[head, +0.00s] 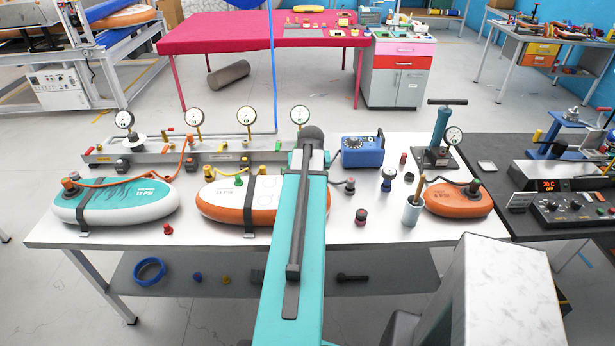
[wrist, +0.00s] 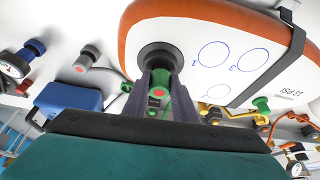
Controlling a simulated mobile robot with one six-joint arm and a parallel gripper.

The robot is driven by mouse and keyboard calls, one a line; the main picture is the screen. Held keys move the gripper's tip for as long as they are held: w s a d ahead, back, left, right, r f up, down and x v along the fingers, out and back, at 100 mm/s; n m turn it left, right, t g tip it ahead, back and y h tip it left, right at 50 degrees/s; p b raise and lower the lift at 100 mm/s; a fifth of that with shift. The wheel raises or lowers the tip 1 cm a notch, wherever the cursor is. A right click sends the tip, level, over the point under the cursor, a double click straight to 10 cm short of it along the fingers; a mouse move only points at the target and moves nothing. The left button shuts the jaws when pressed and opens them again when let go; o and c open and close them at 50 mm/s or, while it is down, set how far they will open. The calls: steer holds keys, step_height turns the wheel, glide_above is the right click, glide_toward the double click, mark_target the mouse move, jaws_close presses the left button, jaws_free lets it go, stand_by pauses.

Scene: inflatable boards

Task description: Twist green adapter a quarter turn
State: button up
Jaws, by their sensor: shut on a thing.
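The green adapter (wrist: 160,78) sits in the dark round valve (wrist: 159,57) of the white-and-orange board in the wrist view. My gripper (wrist: 160,86) is shut on the adapter, one finger on each side. A red spot shows on the part between the fingers. The white-and-orange board (head: 220,198) lies at the middle of the white table in the head view. My arm hides the gripper and the held adapter there.
A strapped teal-and-white board (head: 115,203) lies at the left, a small orange board (head: 457,200) at the right. A blue box (head: 362,151), dark-red cap (head: 361,216) and grey cup (head: 411,210) stand right of my arm. Pressure gauges (head: 246,116) line the back.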

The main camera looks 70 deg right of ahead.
steer(key=shift+a+f+n+t+y, duration=0.1)
steer(key=shift+n+t+y, duration=0.15)
steer(key=shift+n, duration=0.55)
steer(key=shift+a+f+n+t+y, duration=0.15)
steer(key=shift+n+t, duration=0.1)
steer(key=shift+n, duration=0.55)
steer(key=shift+d, duration=0.1)
steer(key=shift+r, duration=0.25)
steer(key=shift+d+r+p, duration=0.15)
steer(key=shift+r+p, duration=0.4)
steer(key=shift+r, duration=1.2)
steer(key=shift+r+p, duration=1.25)
steer(key=shift+r, duration=0.7)
